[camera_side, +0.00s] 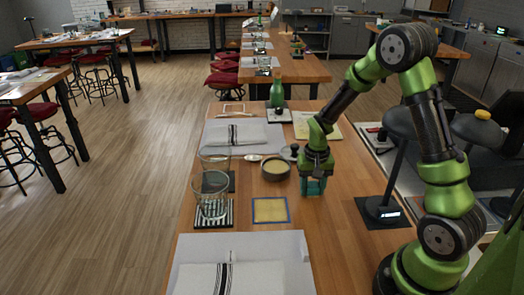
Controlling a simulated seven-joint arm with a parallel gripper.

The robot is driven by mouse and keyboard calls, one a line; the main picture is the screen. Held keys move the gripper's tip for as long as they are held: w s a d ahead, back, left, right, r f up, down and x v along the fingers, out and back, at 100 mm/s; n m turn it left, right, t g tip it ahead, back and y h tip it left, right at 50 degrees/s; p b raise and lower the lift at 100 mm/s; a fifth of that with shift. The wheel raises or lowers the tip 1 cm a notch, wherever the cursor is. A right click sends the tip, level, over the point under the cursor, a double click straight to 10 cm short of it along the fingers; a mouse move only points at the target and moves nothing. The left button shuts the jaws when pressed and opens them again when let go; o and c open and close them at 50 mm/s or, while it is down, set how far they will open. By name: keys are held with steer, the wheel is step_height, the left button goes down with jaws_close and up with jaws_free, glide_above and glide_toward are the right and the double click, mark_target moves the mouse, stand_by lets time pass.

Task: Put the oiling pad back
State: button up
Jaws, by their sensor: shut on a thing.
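My gripper (315,183) points down over the wooden table, right of its middle. It is shut on a small teal block (315,188), which may be the oiling pad; the fingers are hard to tell apart from it at this size. I cannot tell whether the block touches the table. A tan square with a blue border (270,210) lies flat on the table, left of and nearer than my gripper. A round bowl with tan contents (276,168) stands to the left of my gripper.
Two glass vessels (214,195) stand at the left, the nearer on a striped mat (230,217). A small dark-knobbed object (294,151) is close to my gripper. A green bottle (276,93) stands farther back. Folded cloths on sheets (268,275) lie at the front and back.

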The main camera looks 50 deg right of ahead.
mark_target(313, 184)
steer(key=o, duration=1.2)
steer(key=shift+f, duration=0.1)
steer(key=shift+c, duration=0.2)
step_height(313, 184, up, 12)
steer(key=s+a+r+n+t+y, duration=0.1)
steer(key=s+a+r+n+t, duration=0.1)
steer(key=s+a+r, duration=0.3)
steer(key=s+a+r+n+t+y, duration=0.1)
steer(key=s+a+r+n+t, duration=0.2)
steer(key=a, duration=0.7)
steer(key=shift+s+a+r+t, duration=0.4)
steer(key=shift+s+r+t, duration=0.7)
steer(key=shift+s+r, duration=0.8)
steer(key=shift+w+r, duration=0.25)
